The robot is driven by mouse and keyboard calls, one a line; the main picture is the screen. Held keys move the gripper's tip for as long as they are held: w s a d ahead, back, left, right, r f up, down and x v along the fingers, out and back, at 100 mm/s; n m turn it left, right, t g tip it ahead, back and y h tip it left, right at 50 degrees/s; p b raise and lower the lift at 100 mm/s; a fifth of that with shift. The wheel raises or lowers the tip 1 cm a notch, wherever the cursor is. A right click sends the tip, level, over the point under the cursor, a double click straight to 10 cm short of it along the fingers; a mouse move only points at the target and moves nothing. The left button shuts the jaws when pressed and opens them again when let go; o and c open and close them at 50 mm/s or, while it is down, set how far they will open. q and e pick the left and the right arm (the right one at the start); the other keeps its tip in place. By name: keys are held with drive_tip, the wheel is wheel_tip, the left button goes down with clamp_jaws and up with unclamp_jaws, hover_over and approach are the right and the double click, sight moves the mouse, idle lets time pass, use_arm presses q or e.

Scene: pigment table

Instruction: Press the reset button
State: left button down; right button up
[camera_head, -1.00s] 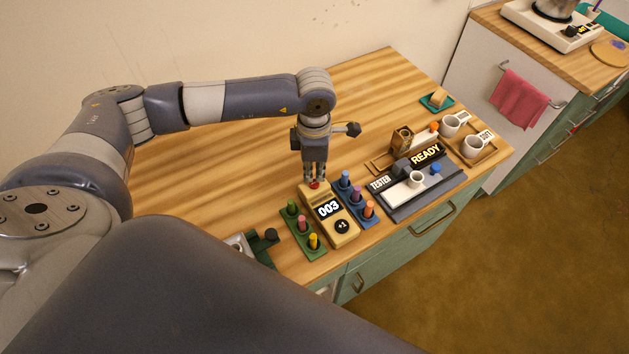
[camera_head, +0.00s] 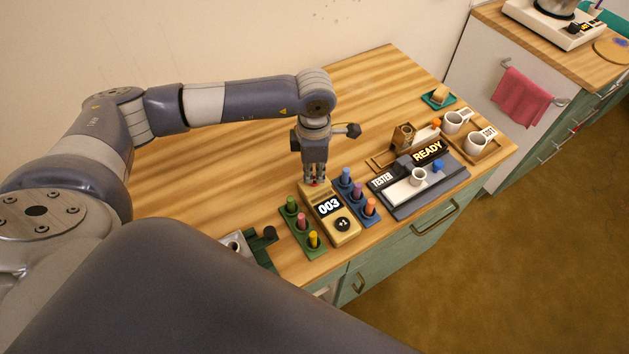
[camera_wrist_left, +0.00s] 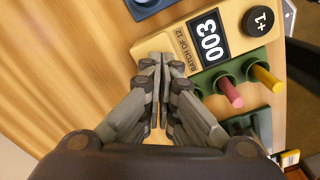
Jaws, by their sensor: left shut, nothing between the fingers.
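The yellow counter box (camera_head: 348,237) stands on the wooden table. Its display (camera_head: 329,205) reads 003, and a round black +1 button (camera_head: 343,224) is at its near end. A red button (camera_head: 314,184) shows as a small patch at the far end, right under my left fingertips. My left gripper (camera_head: 314,180) points down, shut and empty, at or just above that button; I cannot tell whether it is pressed. In the left wrist view the fingers (camera_wrist_left: 157,62) cover the box's (camera_wrist_left: 149,45) end, hiding the red button. My right gripper is not in view.
A green rack (camera_head: 316,254) with coloured pegs stands left of the box, and a blue rack (camera_head: 365,222) with pegs stands right. Further right is the tester (camera_head: 402,207) with a READY sign (camera_head: 428,151) and white cups (camera_head: 475,143). The table behind is clear.

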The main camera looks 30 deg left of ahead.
sight(315, 181)
use_arm(q)
drive_tip(key=shift+f, duration=0.35)
drive_tip(key=shift+r, duration=0.4)
drive_tip(key=shift+r+p, duration=1.4)
drive_tip(key=shift+r, duration=1.1)
drive_tip(key=shift+d+f, duration=0.1)
